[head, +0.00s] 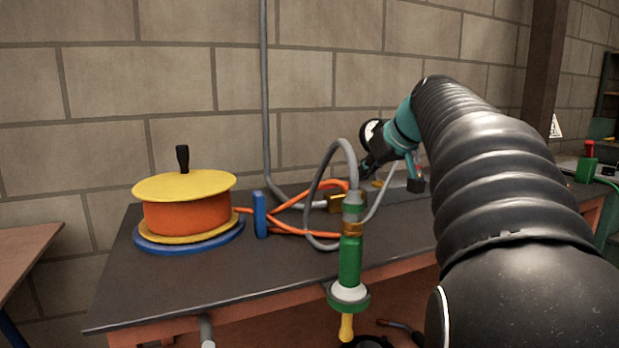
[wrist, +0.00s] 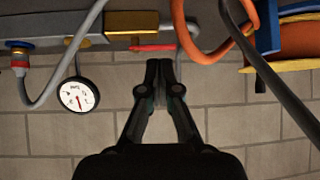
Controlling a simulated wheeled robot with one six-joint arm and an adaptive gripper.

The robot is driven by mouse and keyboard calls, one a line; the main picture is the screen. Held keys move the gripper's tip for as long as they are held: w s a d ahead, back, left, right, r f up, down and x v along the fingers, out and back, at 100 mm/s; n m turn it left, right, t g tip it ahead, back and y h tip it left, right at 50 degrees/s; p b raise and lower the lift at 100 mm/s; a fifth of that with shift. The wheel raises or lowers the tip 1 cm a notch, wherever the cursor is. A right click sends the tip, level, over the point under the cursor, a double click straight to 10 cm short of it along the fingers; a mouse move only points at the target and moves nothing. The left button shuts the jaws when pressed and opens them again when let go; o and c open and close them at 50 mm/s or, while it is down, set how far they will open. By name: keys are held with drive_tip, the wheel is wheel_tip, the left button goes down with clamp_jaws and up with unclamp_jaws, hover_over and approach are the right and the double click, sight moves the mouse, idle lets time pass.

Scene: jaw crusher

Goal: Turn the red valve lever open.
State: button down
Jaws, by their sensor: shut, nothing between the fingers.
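In the wrist view the red valve lever (wrist: 153,47) is a short thin bar. It lies roughly level in the picture, beside the brass valve body (wrist: 132,22). My gripper (wrist: 160,64) is shut and empty. Its fingertips are just below the lever in the picture; I cannot tell whether they touch it. In the head view the brass valve body (head: 347,202) sits at the back of the bench, and my gripper (head: 368,168) is close above it. I cannot make out the lever in the head view.
A dial gauge (wrist: 78,94) is left of my fingers in the wrist view. Orange hose (wrist: 192,40) runs close to their right. In the head view a yellow-topped reel (head: 185,187) and a green nozzle (head: 350,260) occupy the dark bench (head: 270,272). A block wall stands behind.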

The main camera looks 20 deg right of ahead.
sight(327, 187)
drive_tip(key=x, duration=0.9)
drive_tip(key=shift+w, duration=0.15)
drive_tip(key=w, duration=0.3)
drive_tip(key=shift+w+a+f, duration=0.15)
drive_tip(key=shift+a+f, duration=0.05)
drive_tip(key=shift+w, duration=0.6)
drive_tip(key=shift+a+p, duration=0.1)
drive_tip(key=shift+p, duration=0.2)
drive_tip(key=shift+w+a, duration=0.2)
drive_tip(key=shift+w, duration=0.5)
drive_tip(key=shift+a, duration=0.1)
